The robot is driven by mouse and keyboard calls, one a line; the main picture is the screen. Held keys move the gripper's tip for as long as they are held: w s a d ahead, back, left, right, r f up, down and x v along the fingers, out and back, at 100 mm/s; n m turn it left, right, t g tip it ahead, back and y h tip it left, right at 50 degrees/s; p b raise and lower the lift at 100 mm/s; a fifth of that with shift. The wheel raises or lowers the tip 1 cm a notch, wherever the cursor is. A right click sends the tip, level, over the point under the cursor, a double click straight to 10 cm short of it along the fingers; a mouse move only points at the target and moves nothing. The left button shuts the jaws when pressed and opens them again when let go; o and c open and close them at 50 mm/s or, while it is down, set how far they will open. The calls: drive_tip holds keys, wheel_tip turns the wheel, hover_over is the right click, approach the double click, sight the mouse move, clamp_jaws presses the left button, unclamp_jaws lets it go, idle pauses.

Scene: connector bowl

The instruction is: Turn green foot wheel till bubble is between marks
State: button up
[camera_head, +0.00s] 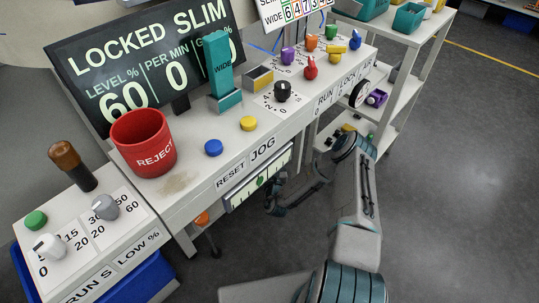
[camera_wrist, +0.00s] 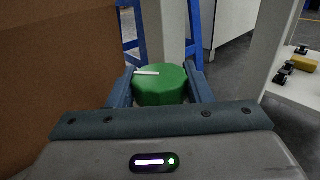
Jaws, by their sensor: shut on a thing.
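The green foot wheel (camera_wrist: 160,88) sits between the two fingers of my gripper (camera_wrist: 158,78) in the wrist view. The fingers are shut on its sides. A short white line marks the wheel's top, left of its middle. In the head view my gripper (camera_head: 277,204) is low, in front of the bench and below the level gauge; the green wheel cannot be made out there. The level gauge (camera_head: 240,195) is a pale strip under the RESET and JOG labels. Its green bubble (camera_head: 262,181) shows near the strip's middle; the marks are too small to place it exactly.
An orange part (camera_head: 202,218) shows under the bench, left of my gripper. A brown panel (camera_wrist: 55,70) stands close to the left of my gripper in the wrist view. White shelves (camera_head: 395,75) stand to the right. The grey floor (camera_head: 450,180) on the right is clear.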

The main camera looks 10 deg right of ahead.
drive_tip(key=m+g+h+p, duration=0.1)
drive_tip(key=m+h+p, duration=0.2)
drive_tip(key=h, duration=0.2)
drive_tip(key=shift+m+h, duration=0.4)
drive_tip(key=shift+m+g+h+p, duration=0.7)
drive_tip(key=shift+m+g+h, duration=0.65)
drive_tip(key=shift+h, duration=0.55)
drive_tip(key=shift+m+h, duration=0.25)
drive_tip(key=shift+h, duration=0.05)
drive_tip(key=o, duration=1)
drive_tip(key=shift+d, duration=0.1)
